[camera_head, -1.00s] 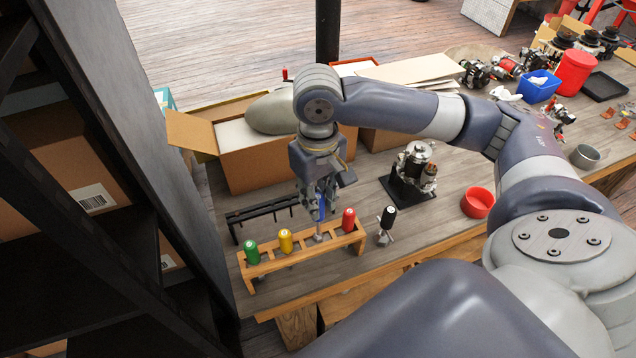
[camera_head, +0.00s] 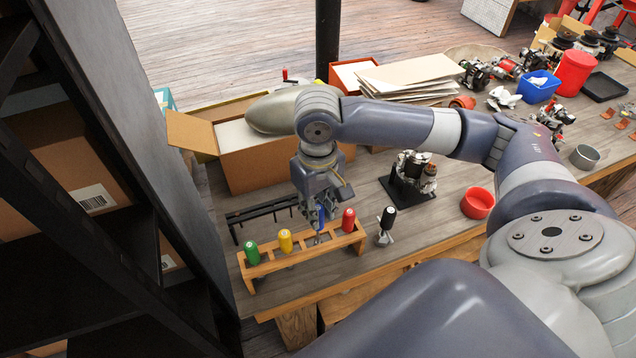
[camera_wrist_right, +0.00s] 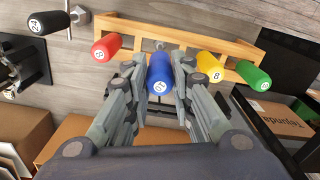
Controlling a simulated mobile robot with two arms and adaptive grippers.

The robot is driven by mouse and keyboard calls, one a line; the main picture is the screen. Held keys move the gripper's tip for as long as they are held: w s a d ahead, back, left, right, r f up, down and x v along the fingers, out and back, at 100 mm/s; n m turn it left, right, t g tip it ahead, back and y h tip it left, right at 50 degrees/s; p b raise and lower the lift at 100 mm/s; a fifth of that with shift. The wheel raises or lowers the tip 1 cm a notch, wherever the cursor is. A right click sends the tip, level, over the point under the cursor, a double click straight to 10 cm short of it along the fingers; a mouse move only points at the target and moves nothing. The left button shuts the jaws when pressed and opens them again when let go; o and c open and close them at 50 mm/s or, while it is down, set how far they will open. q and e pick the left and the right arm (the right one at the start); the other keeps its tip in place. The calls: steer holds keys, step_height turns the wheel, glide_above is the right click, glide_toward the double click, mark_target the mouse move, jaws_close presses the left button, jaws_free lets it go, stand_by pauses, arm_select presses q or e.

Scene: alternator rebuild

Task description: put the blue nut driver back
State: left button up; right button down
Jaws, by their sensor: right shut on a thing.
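The blue nut driver (camera_head: 319,213) is upright between the fingers of my right gripper (camera_head: 318,205), which is shut on its handle. In the right wrist view the blue handle (camera_wrist_right: 160,74) shows between the two fingers (camera_wrist_right: 160,85). The wooden rack (camera_head: 302,255) stands at the front of the bench and holds a green driver (camera_head: 252,252), a yellow driver (camera_head: 286,240) and a red driver (camera_head: 348,219). The blue driver is at the rack, between yellow and red. I cannot tell how deep its shaft sits in the slot. My left gripper is out of view.
A black-handled driver (camera_head: 388,216) stands in a small stand right of the rack. A black rail (camera_head: 262,211) lies behind the rack. An open cardboard box (camera_head: 270,172), an alternator on a stand (camera_head: 411,178) and a red bowl (camera_head: 477,202) are nearby.

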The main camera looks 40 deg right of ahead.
steer(key=shift+f, duration=0.4)
steer(key=shift+f, duration=1.65)
steer(key=shift+f+p, duration=0.4)
steer(key=shift+f, duration=0.1)
steer(key=c, duration=1.3)
jaws_free()
